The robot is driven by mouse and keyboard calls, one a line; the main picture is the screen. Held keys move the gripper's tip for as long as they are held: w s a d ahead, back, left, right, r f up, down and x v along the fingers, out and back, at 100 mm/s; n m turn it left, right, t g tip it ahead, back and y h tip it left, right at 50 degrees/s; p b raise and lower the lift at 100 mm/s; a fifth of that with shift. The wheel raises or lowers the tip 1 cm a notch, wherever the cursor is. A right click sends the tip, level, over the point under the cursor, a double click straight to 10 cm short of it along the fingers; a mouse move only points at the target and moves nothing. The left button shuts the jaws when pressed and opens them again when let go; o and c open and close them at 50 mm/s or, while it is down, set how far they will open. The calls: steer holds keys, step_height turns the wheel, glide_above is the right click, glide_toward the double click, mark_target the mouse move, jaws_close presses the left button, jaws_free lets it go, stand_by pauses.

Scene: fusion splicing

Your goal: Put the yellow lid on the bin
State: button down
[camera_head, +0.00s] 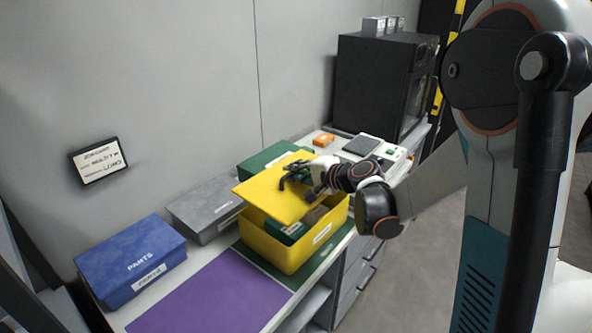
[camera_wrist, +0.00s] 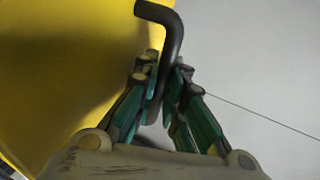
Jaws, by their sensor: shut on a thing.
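The yellow lid (camera_head: 276,188) is in the air over the yellow bin (camera_head: 284,246), tilted, and apart from the bin's front rim. My gripper (camera_head: 299,177) is shut on the lid's black handle, a bent bar. In the wrist view the handle (camera_wrist: 163,28) rises between the fingers of my gripper (camera_wrist: 160,90), and the lid (camera_wrist: 60,70) fills the left side. The bin stands open on a green mat, with a green box (camera_head: 289,231) and a grey-brown item inside. The lid hides the bin's back part.
A blue parts box (camera_head: 131,258), a grey box (camera_head: 203,209) and a green box (camera_head: 268,160) stand along the wall. A purple mat (camera_head: 212,295) lies clear in front. A black oven-like machine (camera_head: 377,85) and a scale (camera_head: 363,145) stand at the far end.

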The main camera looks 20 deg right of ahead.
steer(key=shift+f+b, duration=2.2)
steer(key=shift+f, duration=0.9)
steer(key=shift+f+b, duration=0.65)
steer(key=shift+b, duration=0.1)
steer(key=c, duration=1.6)
jaws_free()
